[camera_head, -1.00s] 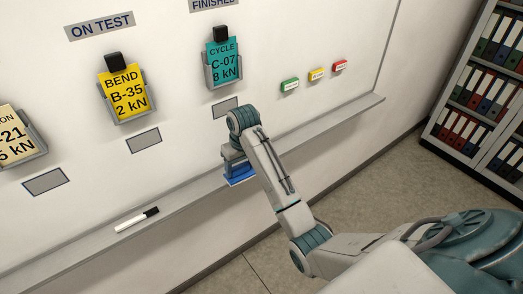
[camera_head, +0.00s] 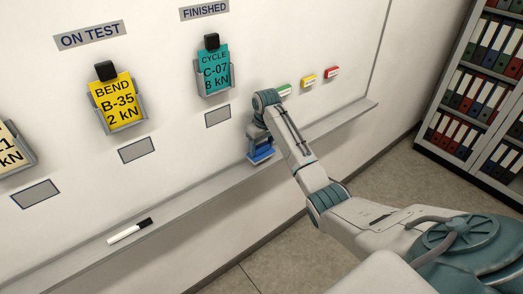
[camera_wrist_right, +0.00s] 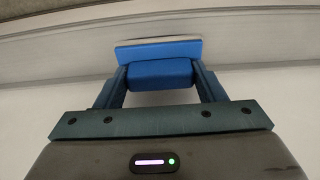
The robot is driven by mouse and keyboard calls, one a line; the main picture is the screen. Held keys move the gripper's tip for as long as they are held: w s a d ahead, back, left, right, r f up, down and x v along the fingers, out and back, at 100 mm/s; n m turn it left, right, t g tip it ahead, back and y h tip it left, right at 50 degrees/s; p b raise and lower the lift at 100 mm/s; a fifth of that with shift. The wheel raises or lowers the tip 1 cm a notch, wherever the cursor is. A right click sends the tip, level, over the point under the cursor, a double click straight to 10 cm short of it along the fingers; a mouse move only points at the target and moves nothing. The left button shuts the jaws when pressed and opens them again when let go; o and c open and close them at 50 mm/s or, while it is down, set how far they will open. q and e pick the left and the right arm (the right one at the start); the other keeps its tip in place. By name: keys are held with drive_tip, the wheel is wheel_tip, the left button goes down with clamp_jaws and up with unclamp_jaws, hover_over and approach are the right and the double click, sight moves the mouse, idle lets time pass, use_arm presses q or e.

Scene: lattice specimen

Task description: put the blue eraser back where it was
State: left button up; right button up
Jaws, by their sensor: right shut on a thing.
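The blue eraser (camera_head: 262,152) is at the end of my right arm, just above the grey ledge (camera_head: 190,203) along the bottom of the whiteboard. My right gripper (camera_wrist_right: 160,78) is shut on the eraser (camera_wrist_right: 160,72), with one finger on each side of its blue body, in the right wrist view. The eraser's flat base with a pale edge points away from the gripper there. In the head view the wrist partly hides the gripper and eraser. Whether the eraser touches the ledge or board I cannot tell. My left gripper is not in view.
A black-and-white marker (camera_head: 130,231) lies on the ledge at the left. Card holders with a yellow card (camera_head: 118,103) and a teal card (camera_head: 214,70) hang on the board. Green, yellow and red magnets (camera_head: 332,72) sit at right. A binder shelf (camera_head: 470,95) stands far right.

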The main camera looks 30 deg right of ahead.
sight(264, 155)
wheel_tip(264, 155, down, 2)
drive_tip(key=shift+s+a+f+p, duration=0.1)
drive_tip(key=shift+f+p, duration=0.05)
drive_tip(key=shift+p, duration=0.15)
drive_tip(key=shift+f, duration=0.25)
drive_tip(key=o, duration=0.9)
drive_tip(key=r, duration=0.4)
drive_tip(key=s+r+b, duration=0.1)
drive_tip(key=r, duration=0.7)
drive_tip(key=shift+s+b, duration=0.2)
drive_tip(key=shift+b, duration=0.1)
